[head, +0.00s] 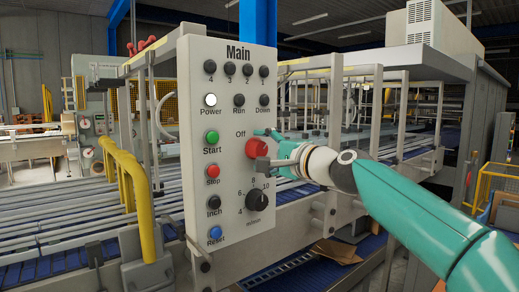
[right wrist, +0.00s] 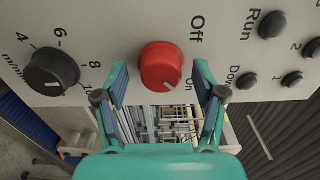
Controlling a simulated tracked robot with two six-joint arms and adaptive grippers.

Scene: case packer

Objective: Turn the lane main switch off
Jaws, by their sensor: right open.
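The lane main switch is a red round knob (head: 255,148) on the grey "Main" panel (head: 208,120), below and right of the "Off" label. In the right wrist view the red knob (right wrist: 160,62) has a white mark at its lower edge, nearer the "On" label than "Off". My right gripper (head: 264,146) is open at the panel, one finger above and one below the knob. In the right wrist view its fingers (right wrist: 162,80) stand on either side of the knob, with gaps visible. My left gripper is not in view.
A black speed dial (head: 256,200) sits below the knob. A column of buttons, with green Start (head: 211,138) and red Stop (head: 212,174), is to its left. Small black Run (head: 239,100) and Down (head: 263,100) buttons are above. A yellow rail (head: 130,185) stands left of the panel.

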